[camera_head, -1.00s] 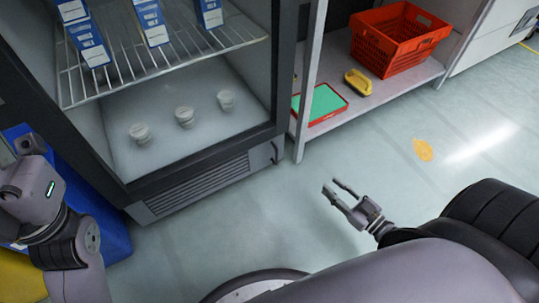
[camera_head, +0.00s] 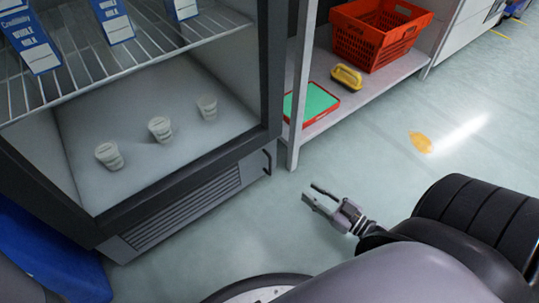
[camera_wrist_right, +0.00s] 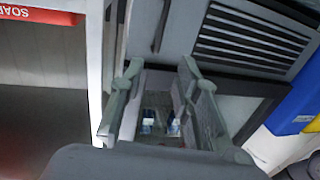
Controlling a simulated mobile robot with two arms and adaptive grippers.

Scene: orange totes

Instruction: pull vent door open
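The vent door (camera_head: 185,208) is the grey slatted panel below the fridge compartment. It looks shut, flush with the fridge front. Its dark handle (camera_head: 268,161) stands at the panel's right end. In the right wrist view the slats of the vent door (camera_wrist_right: 250,42) show at the upper right, with the handle (camera_wrist_right: 161,26) at the top middle. My right gripper (camera_head: 309,192) is open and empty above the floor, to the right of and apart from the handle. In the right wrist view its two fingers (camera_wrist_right: 160,66) are spread below the handle. My left gripper is out of view.
The open-fronted fridge holds three white cups (camera_head: 160,129) and several blue-white cartons (camera_head: 112,22). A shelf unit right of it holds a red basket (camera_head: 378,40), yellow object (camera_head: 346,77) and green-red tray (camera_head: 311,103). A blue bin (camera_head: 50,250) stands left. Floor between is clear.

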